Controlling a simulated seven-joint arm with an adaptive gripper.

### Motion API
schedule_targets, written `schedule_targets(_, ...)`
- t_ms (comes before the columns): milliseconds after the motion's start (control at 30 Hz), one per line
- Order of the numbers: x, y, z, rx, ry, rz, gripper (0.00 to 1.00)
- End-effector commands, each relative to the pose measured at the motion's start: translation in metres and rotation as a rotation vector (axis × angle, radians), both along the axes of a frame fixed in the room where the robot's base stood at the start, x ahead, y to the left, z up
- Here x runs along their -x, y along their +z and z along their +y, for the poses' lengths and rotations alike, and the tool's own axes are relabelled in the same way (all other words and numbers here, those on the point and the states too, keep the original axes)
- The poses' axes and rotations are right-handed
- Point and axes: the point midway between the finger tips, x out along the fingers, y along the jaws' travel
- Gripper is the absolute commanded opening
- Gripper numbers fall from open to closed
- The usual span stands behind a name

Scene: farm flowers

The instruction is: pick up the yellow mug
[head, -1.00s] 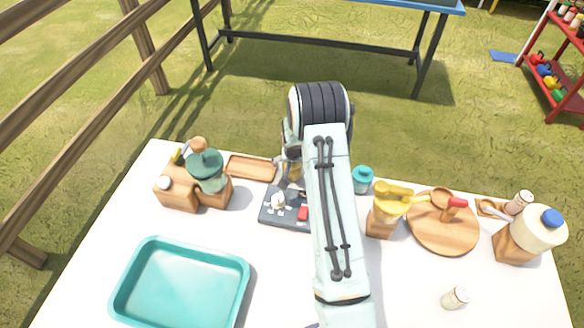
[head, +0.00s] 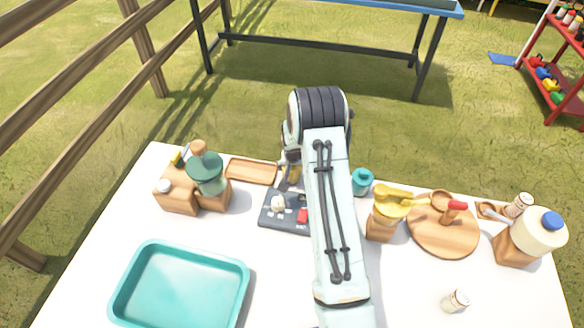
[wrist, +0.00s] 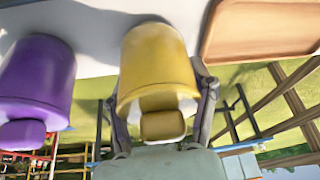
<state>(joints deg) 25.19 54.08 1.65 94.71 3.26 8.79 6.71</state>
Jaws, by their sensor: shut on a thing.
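The yellow mug (wrist: 158,60) is in the middle of the wrist view, its handle (wrist: 163,125) facing the camera. My gripper (wrist: 163,100) has one finger on each side of the mug and is shut on it. In the head view only a small bit of the yellow mug (head: 291,173) shows beside my gripper (head: 289,160), at the table's far edge. My arm hides the rest. I cannot tell whether the mug touches the table.
A purple mug (wrist: 38,75) stands close to the left in the wrist view. A wooden tray (head: 252,171) is left of my gripper. A dark board (head: 283,222), a teal jar (head: 362,180) and a teal tray (head: 182,283) are on the white table.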

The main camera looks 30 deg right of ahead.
Motion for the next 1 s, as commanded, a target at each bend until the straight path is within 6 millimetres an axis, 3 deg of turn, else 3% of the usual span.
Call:
schedule_targets(233,-0.001,0.026,0.000,0.002,0.000,-0.003,0.16)
schedule_targets(367,0.011,0.042,0.005,0.002,0.000,-0.003,0.16)
schedule_targets(633,0.050,0.092,0.023,0.002,-0.001,-0.004,0.16)
schedule_targets(800,0.089,0.108,0.042,0.000,-0.001,-0.003,0.16)
schedule_targets(1000,0.117,0.122,0.055,0.001,0.000,-0.003,0.16)
